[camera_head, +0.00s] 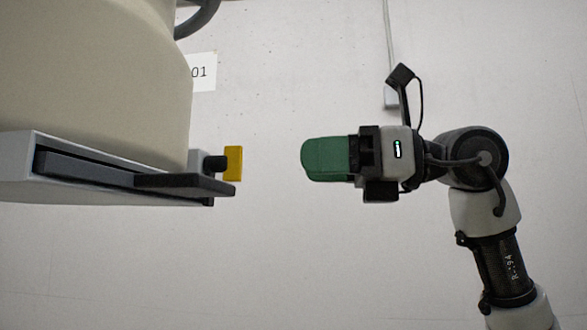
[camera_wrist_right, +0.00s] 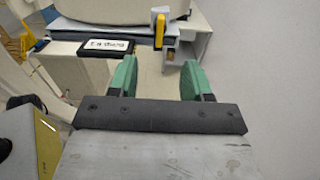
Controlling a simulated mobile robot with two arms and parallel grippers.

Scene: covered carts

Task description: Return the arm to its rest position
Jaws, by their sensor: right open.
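My right gripper (camera_head: 308,160) is in the right half of the head view, raised in front of the pale wall, with its green fingers pointing left. In the right wrist view its two green fingertips (camera_wrist_right: 158,75) stand apart with nothing between them. The gripper is open and empty. The right arm bends up from the bottom right corner. A gap separates the fingers from the yellow part (camera_head: 234,163) on the cart. My left gripper does not show.
A covered cart (camera_head: 90,190) with a cream cover (camera_head: 90,70) fills the upper left. The yellow part also shows in the wrist view (camera_wrist_right: 160,30). A paper sign (camera_head: 203,71) is on the wall (camera_head: 300,270). Free room lies below the gripper in the head view.

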